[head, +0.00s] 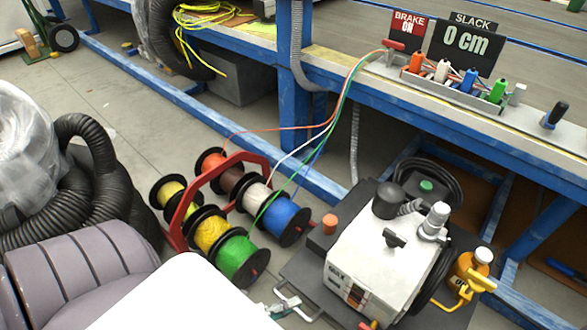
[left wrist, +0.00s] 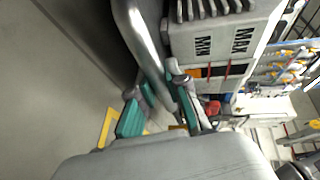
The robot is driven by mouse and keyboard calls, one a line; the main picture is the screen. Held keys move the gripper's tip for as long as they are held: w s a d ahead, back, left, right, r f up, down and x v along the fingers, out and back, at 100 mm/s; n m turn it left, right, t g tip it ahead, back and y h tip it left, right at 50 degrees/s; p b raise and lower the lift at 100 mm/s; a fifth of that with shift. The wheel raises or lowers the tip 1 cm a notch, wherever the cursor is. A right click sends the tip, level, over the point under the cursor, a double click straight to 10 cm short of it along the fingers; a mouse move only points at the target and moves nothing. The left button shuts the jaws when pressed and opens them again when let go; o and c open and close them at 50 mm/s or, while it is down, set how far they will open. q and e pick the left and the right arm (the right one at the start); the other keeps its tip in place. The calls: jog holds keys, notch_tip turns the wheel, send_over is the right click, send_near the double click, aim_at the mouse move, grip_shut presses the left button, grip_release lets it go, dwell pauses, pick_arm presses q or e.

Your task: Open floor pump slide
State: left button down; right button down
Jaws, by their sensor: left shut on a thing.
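The floor pump (head: 362,262) is a white box with dark fittings on top, standing on a dark grey base plate (head: 303,268). Its white front with MIN and MAX marks also shows in the left wrist view (left wrist: 215,45). A pale metal bar handle (head: 287,292) projects at the front left of the plate; it also shows in the left wrist view (left wrist: 143,40). My left gripper (head: 278,309), with teal fingers, is shut on the handle, low by the plate's front edge. Its fingers also show in the left wrist view (left wrist: 163,96). My right gripper is not in view.
A red rack (head: 177,214) of coloured cable spools stands left of the pump. A blue-framed bench (head: 420,112) runs behind. A yellow bottle (head: 468,275) is right of the pump. Black hoses (head: 110,190) lie at left. Grey floor shows between rack and bench.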

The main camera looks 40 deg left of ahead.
pick_arm(q)
jog(key=c, duration=1.1)
grip_release()
jog(key=shift+c, duration=0.2)
jog(key=v, duration=1.2)
jog(key=shift+r, duration=0.1)
